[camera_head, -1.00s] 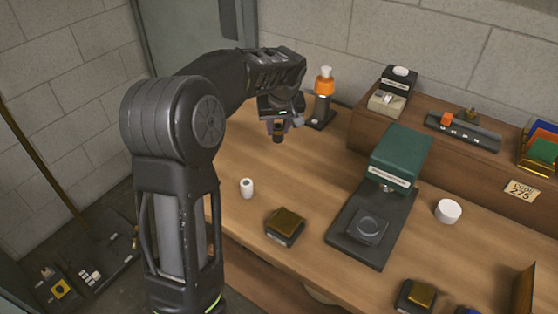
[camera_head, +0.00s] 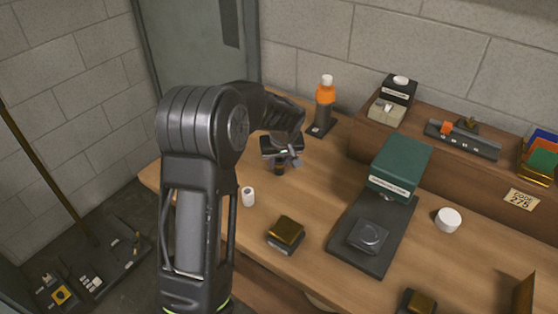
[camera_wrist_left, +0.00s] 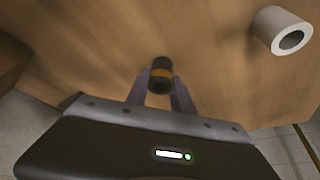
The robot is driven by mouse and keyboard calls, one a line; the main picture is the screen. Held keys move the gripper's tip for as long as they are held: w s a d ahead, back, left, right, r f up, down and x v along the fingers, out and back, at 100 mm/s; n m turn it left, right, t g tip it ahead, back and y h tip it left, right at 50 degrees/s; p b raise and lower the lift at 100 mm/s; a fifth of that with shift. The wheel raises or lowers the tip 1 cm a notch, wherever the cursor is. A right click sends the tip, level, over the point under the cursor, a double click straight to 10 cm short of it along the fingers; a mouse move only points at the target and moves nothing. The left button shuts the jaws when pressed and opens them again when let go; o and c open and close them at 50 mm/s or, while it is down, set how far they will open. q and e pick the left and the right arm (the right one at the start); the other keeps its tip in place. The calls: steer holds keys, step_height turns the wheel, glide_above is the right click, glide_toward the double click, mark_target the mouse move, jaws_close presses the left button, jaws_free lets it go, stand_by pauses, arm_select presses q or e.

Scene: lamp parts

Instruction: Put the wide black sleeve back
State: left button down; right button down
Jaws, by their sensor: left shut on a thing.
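The gripper is shut on the sleeve. I cannot tell whether the sleeve touches the tabletop. My right gripper is not in view.
A white tube (camera_head: 248,197) stands near the table's left edge; the wrist view shows it too (camera_wrist_left: 282,32). A green press (camera_head: 400,163), brass-topped block (camera_head: 286,232) and white cylinder (camera_head: 447,220) stand rightward.

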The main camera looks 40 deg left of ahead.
arm_select(q)
steer(key=shift+f, duration=0.25)
steer(key=shift+f+b, duration=0.15)
steer(key=shift+b, duration=0.15)
steer(key=c, duration=1.1)
jaws_free()
steer(key=shift+r, duration=0.45)
steer(key=v, duration=1.1)
steer(key=shift+s+d+r, duration=0.15)
steer(key=shift+s+r, duration=0.05)
steer(key=shift+r, duration=0.1)
